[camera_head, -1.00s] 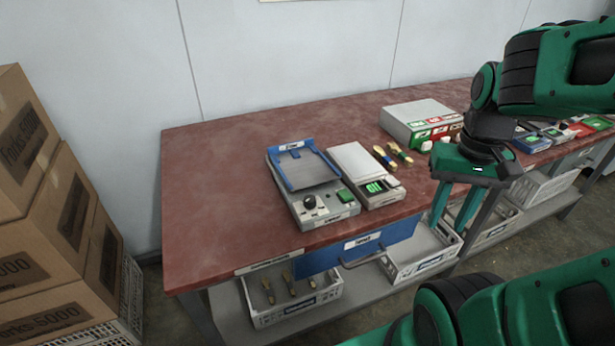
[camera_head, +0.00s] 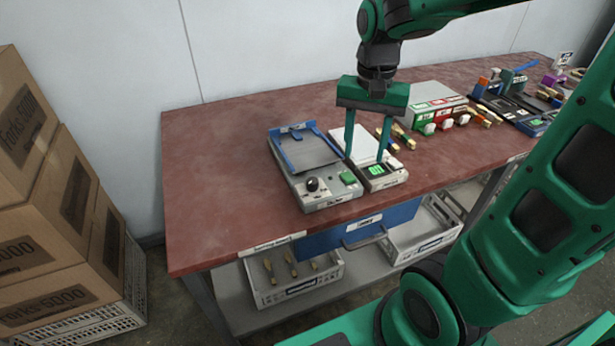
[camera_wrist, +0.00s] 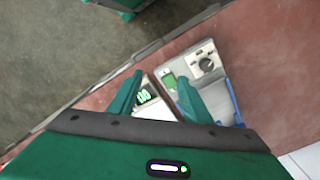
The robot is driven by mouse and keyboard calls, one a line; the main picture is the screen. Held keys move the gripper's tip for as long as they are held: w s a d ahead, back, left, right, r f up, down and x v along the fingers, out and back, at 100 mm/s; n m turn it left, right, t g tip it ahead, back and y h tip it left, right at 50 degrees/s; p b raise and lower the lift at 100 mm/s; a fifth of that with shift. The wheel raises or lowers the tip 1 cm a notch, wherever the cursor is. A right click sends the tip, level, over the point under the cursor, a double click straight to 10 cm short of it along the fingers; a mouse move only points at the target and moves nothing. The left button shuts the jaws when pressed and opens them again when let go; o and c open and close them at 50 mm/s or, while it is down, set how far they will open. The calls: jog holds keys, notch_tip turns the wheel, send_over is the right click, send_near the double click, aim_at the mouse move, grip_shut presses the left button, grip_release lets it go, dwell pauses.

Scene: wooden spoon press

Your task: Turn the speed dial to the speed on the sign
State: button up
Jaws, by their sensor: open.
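The speed dial (camera_head: 312,184) is a round black knob on the front panel of a grey machine (camera_head: 325,199). The dial also shows in the wrist view (camera_wrist: 207,65). My gripper (camera_head: 365,157) is open and empty, pointing down above the neighbouring white device, to the right of and apart from the dial. That device has a lit green display (camera_head: 376,170), too small to read. I cannot make out a speed sign.
A grey box with green and red labels (camera_head: 433,95) and wooden-handled tools (camera_head: 403,138) stand to the right. A blue drawer (camera_head: 325,237) is under the red tabletop (camera_head: 215,200). Cardboard boxes (camera_head: 50,200) are stacked at the left. The tabletop's left part is clear.

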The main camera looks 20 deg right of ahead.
send_over(312, 180)
jog(key=f, duration=0.1)
jog(key=shift+m, duration=0.4)
notch_tip(312, 180, down, 11)
jog(key=shift+r, duration=0.1)
